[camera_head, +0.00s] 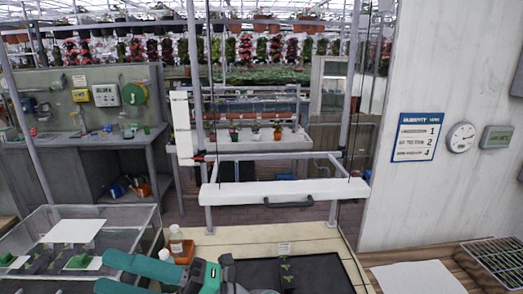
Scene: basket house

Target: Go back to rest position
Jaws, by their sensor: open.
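My teal and grey arm (150,266) reaches in from the bottom edge, left of centre. My gripper (243,281) is at its dark end, low in the picture beside the left side of a black tray (325,272). It is open, but the bottom edge cuts it off and its fingertips are not clear. I see nothing held in it.
A clear-walled bin (140,222) with white sheets stands at left. A bottle (176,241) and an orange pot (186,256) stand behind my arm. A white barrier with a handle (285,191) crosses behind the table. A wire rack (497,258) and white sheet (418,278) lie at right.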

